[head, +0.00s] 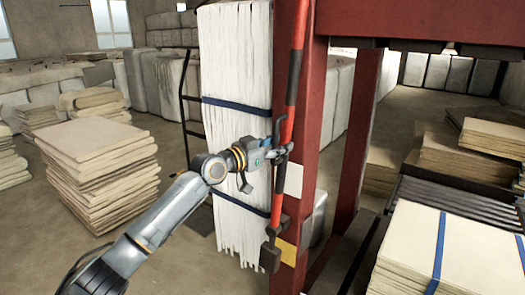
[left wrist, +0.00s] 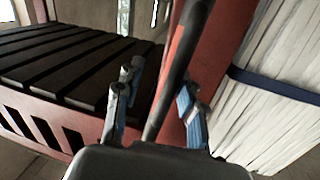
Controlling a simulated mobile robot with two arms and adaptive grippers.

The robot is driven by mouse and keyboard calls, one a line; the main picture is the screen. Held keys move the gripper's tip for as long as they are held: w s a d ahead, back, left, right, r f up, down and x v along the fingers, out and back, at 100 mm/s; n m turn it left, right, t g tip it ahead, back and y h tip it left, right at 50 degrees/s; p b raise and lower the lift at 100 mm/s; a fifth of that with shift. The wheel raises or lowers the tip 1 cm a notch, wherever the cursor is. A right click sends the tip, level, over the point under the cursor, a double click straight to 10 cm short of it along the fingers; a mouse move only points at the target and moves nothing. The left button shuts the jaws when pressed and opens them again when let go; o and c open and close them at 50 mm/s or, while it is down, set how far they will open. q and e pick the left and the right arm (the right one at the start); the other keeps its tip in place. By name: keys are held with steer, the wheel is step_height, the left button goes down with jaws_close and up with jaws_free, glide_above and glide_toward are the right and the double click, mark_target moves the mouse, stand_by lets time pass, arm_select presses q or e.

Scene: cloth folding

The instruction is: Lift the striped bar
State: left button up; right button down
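The striped bar (head: 293,75), banded red and black, stands nearly upright and slightly tilted along the front of a red post (head: 322,120). Dark blocks are at its lower end. My left gripper (head: 280,146) is at the bar about midway along its visible length. In the left wrist view the bar (left wrist: 177,62) passes between the two fingers of the gripper (left wrist: 158,88), which stand apart with gaps showing beside it. Whether either finger touches the bar is unclear. My right gripper is not in view.
A tall white strapped bale (head: 236,70) stands directly behind my left gripper. Stacked beige sheets (head: 100,165) lie at the left, and a strapped white stack (head: 455,250) is at the lower right. A slatted dark surface (left wrist: 60,65) shows in the left wrist view.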

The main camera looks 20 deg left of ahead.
arm_select(q)
steer(key=v, duration=1.1)
steer(key=shift+s, duration=0.2)
steer(key=shift+a, duration=0.1)
steer(key=shift+f, duration=0.1)
